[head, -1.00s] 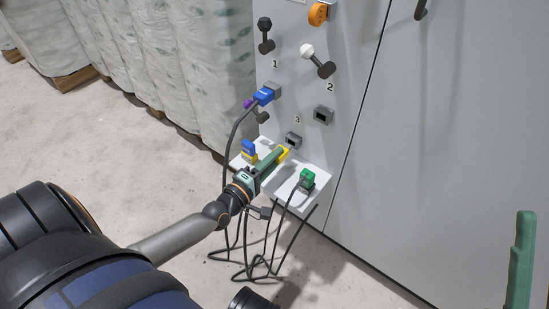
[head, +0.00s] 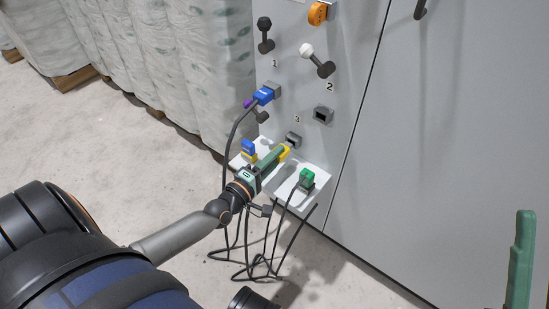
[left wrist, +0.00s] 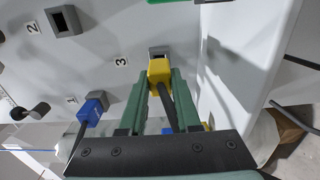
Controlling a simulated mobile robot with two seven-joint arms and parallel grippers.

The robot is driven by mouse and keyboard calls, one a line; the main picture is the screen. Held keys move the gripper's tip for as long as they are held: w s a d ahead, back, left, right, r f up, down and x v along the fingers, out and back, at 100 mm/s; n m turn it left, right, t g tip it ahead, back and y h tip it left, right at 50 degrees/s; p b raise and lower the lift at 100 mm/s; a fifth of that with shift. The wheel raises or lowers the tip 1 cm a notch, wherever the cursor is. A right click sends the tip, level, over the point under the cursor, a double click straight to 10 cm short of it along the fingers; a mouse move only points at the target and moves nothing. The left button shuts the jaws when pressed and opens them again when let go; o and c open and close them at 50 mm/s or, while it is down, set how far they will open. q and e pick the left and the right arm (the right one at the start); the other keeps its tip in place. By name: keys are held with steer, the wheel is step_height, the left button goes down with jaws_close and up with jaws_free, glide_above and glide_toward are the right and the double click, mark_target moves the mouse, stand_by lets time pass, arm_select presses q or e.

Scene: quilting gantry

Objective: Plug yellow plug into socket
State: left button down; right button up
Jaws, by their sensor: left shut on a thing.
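My left gripper (head: 276,158) is shut on the yellow plug (head: 285,152), with its green fingers on either side. The plug points at the grey socket (head: 293,139) beside the label 3, just above the white shelf. In the left wrist view the yellow plug (left wrist: 159,71) is right in front of that socket (left wrist: 159,50), and part of the dark opening still shows beyond it. I cannot tell if they touch. The plug's black cable runs back between the fingers. At the right edge a green finger (head: 521,260), seemingly my right gripper's, shows; its jaws cannot be judged.
The white shelf (head: 277,197) holds a green plug (head: 307,176) and a blue plug (head: 248,146). Another blue plug (head: 264,95) sits in an upper socket. An empty socket (head: 323,115) and levers are above. Black cables (head: 262,264) hang below. Wrapped rolls (head: 165,60) stand left.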

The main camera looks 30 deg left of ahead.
arm_select(q)
steer(key=shift+w+d, duration=0.1)
steer(key=shift+w, duration=1.1)
steer(key=c, duration=0.5)
jaws_free()
steer(key=shift+c, duration=0.2)
steer(key=shift+s, duration=0.1)
steer(key=s+a+p, duration=0.1)
steer(key=s+p, duration=0.2)
steer(key=s, duration=0.9)
steer(key=shift+s, duration=0.15)
